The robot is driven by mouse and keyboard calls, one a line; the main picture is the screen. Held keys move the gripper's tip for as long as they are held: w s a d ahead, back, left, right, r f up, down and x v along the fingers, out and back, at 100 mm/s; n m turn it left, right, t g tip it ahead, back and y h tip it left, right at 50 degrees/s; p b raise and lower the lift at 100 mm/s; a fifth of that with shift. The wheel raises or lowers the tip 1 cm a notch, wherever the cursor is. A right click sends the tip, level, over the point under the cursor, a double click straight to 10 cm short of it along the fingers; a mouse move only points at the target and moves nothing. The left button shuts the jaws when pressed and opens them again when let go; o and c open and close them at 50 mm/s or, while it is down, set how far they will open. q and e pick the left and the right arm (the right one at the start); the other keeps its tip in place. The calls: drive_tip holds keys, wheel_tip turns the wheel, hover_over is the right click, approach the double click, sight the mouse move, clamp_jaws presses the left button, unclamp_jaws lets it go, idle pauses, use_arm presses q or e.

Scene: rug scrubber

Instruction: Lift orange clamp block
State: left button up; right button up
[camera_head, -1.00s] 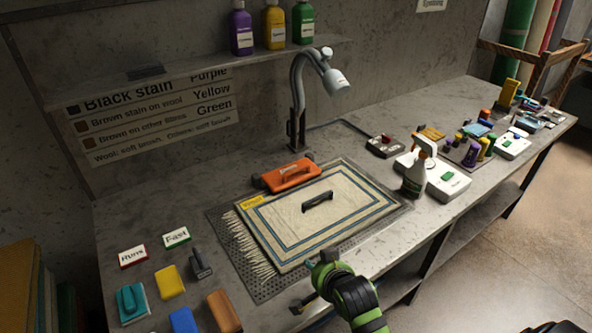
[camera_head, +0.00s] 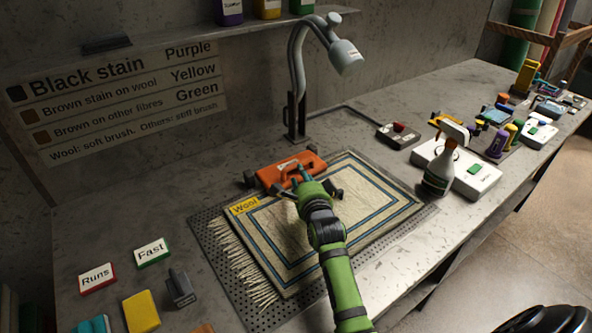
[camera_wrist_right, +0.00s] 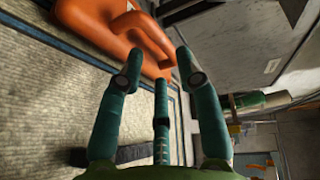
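The orange clamp block (camera_head: 270,177) lies at the back edge of the striped rug (camera_head: 390,190), with a white label and dark knobs at its ends. My right gripper (camera_head: 301,176) reaches over the rug to the block's front side and hides part of it. In the right wrist view, the teal fingers (camera_wrist_right: 160,68) are spread with nothing between them, and the orange block (camera_wrist_right: 110,25) is just beyond their tips. I cannot tell whether a finger touches it. My left gripper is not in view.
A grey lamp (camera_head: 297,60) stands behind the block. A spray bottle (camera_head: 440,168) and white cases are to the right. Label cards (camera_head: 97,277) and a small dark brush (camera_head: 180,288) lie at the left. The rug rests on a perforated mat (camera_head: 208,230).

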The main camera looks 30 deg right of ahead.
sight(292, 166)
drive_tip(key=b+x, duration=0.2)
drive_tip(key=x, duration=0.1)
drive_tip(key=b+x, duration=0.2)
drive_tip(key=shift+f, duration=0.35)
drive_tip(key=shift+b+x, duration=0.7)
drive_tip(key=shift+x, duration=0.25)
drive_tip(key=shift+r, duration=0.2)
drive_tip(key=shift+r, duration=0.1)
clamp_jaws()
